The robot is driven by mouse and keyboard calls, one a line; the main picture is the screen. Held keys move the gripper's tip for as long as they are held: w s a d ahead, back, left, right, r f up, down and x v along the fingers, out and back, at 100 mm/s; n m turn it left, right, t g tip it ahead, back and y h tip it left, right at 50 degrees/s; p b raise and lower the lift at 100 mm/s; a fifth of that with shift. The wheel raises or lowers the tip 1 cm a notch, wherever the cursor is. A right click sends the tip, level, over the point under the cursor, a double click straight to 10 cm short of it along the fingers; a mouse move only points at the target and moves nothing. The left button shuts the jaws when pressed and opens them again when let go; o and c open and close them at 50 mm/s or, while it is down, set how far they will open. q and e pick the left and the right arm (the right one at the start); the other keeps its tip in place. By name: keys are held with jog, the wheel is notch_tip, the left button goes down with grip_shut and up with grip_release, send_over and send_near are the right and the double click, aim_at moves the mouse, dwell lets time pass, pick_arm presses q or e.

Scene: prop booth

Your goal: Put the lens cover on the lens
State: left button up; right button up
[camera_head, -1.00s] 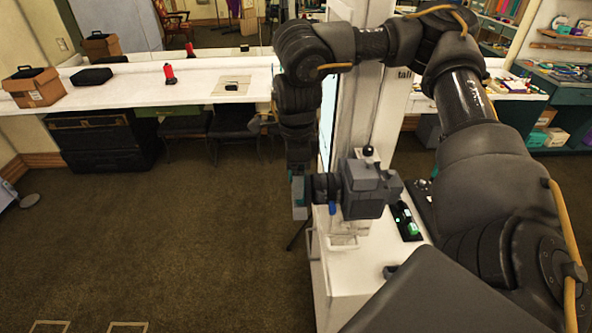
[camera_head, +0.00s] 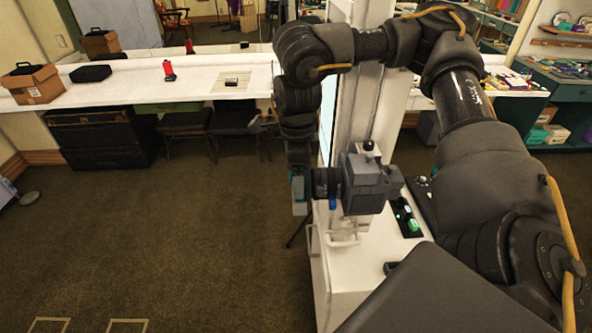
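The grey camera (camera_head: 368,184) stands on a white stand, its dark lens (camera_head: 326,184) pointing left. My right arm comes in from the right, arches over the stand and hangs down on its left side. My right gripper (camera_head: 299,190) points down directly in front of the lens, at its left end. Its fingers are small and dark here, so I cannot tell whether they are open or shut. I cannot make out the lens cover; anything between the gripper and the lens is hidden. My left gripper is not in view.
The white stand (camera_head: 345,280) has a side handle and a dark panel with green lights (camera_head: 406,218). A long white counter (camera_head: 130,88) holds a cardboard box (camera_head: 34,84), a black case (camera_head: 90,74) and a red item (camera_head: 168,71).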

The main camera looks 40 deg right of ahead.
jog(key=shift+f, duration=0.45)
jog(key=o, duration=0.9)
jog(key=shift+o, duration=0.2)
notch_tip(320, 180, up, 2)
jog(key=shift+r+p, duration=0.25)
jog(key=shift+p, duration=0.7)
jog(key=shift+r, duration=2.3)
